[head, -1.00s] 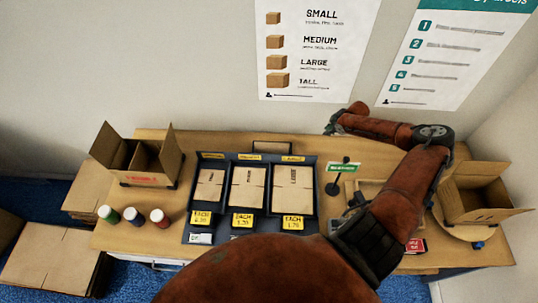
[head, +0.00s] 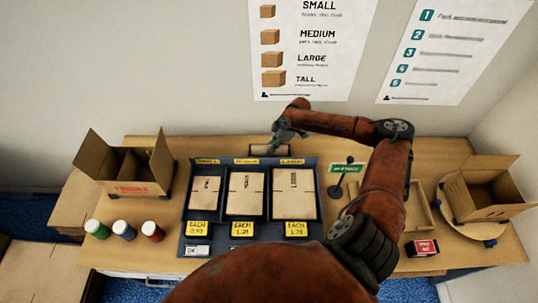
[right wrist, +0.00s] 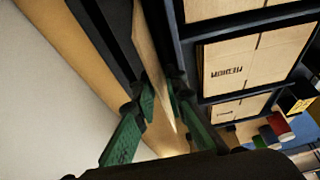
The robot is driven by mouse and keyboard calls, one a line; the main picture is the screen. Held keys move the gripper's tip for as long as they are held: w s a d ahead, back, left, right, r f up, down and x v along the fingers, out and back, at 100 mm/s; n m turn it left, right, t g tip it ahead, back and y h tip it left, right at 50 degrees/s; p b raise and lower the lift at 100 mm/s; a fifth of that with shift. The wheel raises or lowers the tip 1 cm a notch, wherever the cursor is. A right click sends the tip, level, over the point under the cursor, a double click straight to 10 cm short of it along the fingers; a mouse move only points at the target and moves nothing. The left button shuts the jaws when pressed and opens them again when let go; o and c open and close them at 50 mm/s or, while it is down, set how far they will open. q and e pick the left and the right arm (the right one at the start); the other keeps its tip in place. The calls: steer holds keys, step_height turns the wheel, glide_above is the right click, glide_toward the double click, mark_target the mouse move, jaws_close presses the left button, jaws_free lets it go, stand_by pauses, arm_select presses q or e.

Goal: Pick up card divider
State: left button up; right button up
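The card divider is a thin brown card (right wrist: 151,60) standing on edge in the right wrist view. In the head view its top shows in a dark holder (head: 256,155) behind the carton tray. My right gripper (head: 280,146) is down at this holder. In the right wrist view the green fingers of my right gripper (right wrist: 162,95) stand on either side of the card, with slim gaps visible, so they look open around it. The card's lower part is hidden. My left gripper is in neither view.
A dark tray (head: 234,181) with flat cartons stands just in front of the holder. A green sign (head: 346,168) stands right of it. Open boxes stand left (head: 125,170) and right (head: 487,187). Three jars line the left front. The wall is close behind.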

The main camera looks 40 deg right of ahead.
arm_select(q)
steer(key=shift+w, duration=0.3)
arm_select(e)
steer(key=shift+x, duration=0.8)
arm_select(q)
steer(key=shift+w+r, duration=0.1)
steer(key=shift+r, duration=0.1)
arm_select(e)
steer(key=shift+f, duration=0.25)
steer(key=shift+c, duration=0.7)
jaws_close()
steer(key=shift+w, duration=0.1)
